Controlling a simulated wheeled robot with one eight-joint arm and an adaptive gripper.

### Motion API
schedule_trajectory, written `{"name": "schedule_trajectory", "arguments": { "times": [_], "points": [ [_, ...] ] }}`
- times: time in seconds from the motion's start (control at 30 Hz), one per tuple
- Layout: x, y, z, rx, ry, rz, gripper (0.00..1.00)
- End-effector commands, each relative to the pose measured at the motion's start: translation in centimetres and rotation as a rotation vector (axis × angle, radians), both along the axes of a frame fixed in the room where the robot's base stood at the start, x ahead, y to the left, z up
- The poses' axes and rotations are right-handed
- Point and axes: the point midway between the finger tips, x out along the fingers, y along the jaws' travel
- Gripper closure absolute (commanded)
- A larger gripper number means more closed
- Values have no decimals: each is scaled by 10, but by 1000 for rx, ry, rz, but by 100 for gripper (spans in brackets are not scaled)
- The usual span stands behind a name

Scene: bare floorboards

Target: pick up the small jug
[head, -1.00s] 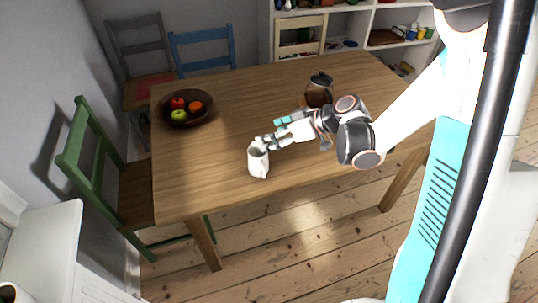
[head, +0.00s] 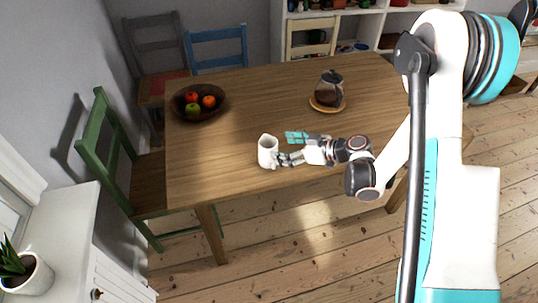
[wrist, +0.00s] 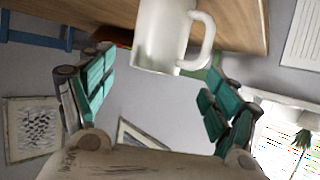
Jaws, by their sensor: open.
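The small jug (head: 267,151) is white with a handle and stands upright on the wooden table (head: 240,104) near its front edge. In the wrist view the jug (wrist: 160,38) shows between and just beyond the fingers, with its handle to the right. My gripper (head: 282,149) is right beside the jug, on its right in the head view. In the wrist view my gripper (wrist: 155,85) is open, its teal-padded fingers spread to either side with a gap. I cannot tell whether a finger touches the jug.
A bowl of fruit (head: 219,116) stands at the table's far left. A glass coffee pot (head: 329,88) on a wooden trivet (head: 315,104) stands at the back right. A green chair (head: 105,150) is at the left. The table between bowl and pot is clear.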

Motion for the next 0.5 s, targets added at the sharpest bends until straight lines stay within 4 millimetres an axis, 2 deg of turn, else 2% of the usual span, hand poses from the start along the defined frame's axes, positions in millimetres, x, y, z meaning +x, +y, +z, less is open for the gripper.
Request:
{"name": "schedule_trajectory", "arguments": {
  "times": [0.37, 0.5],
  "points": [
    [13, 21, -10, -1, 1, 1, 19],
    [24, 38, -16, -1, 0, 2, 19]
  ]
}}
